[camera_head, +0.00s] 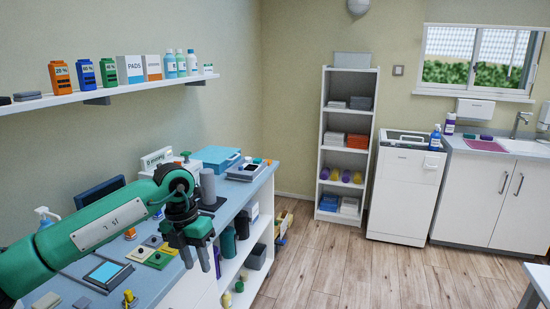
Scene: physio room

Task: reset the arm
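My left arm, green with dark joints, comes in from the left over the counter. Its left gripper (196,259) points down at the counter's front edge. Its two dark fingers stand apart, with nothing seen between them. My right gripper is not in view.
The counter (145,285) below my arm holds a framed blue pad (105,272), small coloured blocks, a grey cylinder (208,186), a blue case (216,158) and a tray (246,170). Bottles stand on its lower shelf. A wall shelf (60,101) is above. The wooden floor (345,265) at right is clear.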

